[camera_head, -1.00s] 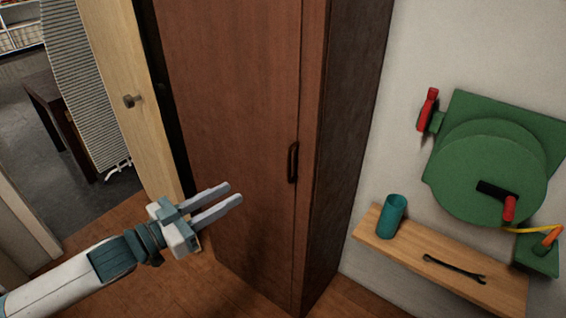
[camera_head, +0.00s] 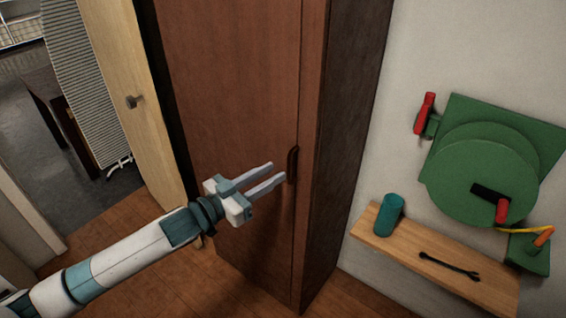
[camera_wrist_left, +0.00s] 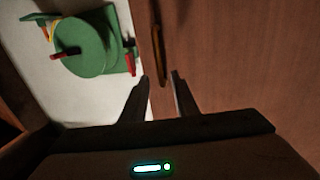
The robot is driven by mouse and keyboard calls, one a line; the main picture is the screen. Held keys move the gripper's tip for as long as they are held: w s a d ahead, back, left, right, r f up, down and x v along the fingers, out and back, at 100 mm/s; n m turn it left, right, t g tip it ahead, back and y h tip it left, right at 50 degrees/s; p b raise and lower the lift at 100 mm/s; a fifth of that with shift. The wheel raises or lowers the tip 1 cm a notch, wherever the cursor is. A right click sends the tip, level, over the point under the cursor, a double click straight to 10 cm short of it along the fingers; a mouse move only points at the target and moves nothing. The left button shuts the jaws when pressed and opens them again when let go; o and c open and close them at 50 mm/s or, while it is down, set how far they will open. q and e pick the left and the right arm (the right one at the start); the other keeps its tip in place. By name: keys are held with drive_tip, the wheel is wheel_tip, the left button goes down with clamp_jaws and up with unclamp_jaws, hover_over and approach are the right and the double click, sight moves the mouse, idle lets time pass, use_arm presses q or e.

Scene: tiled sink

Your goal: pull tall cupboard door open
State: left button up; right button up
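The tall cupboard (camera_head: 225,80) is dark reddish brown and its door is shut in the head view. Its dark upright handle (camera_head: 292,166) sits near the door's right edge. My left gripper (camera_head: 279,173) is open, with its two fingers pointing at the handle and their tips close to it. In the left wrist view the handle (camera_wrist_left: 158,55) stands just beyond the open fingers (camera_wrist_left: 161,82), between their lines. Whether the tips touch the handle cannot be told. My right gripper is not in view.
A wooden shelf (camera_head: 435,262) on the right wall holds a teal cup (camera_head: 389,214) and a dark wrench (camera_head: 448,265). A green reel (camera_head: 485,170) with red handles hangs above. A light wooden door (camera_head: 130,80) stands left of the cupboard. Floor before the cupboard is clear.

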use_arm(q)
drive_tip(key=shift+p+x, duration=0.45)
drive_tip(key=shift+x, duration=1.95)
drive_tip(key=shift+c, duration=0.3)
clamp_jaws()
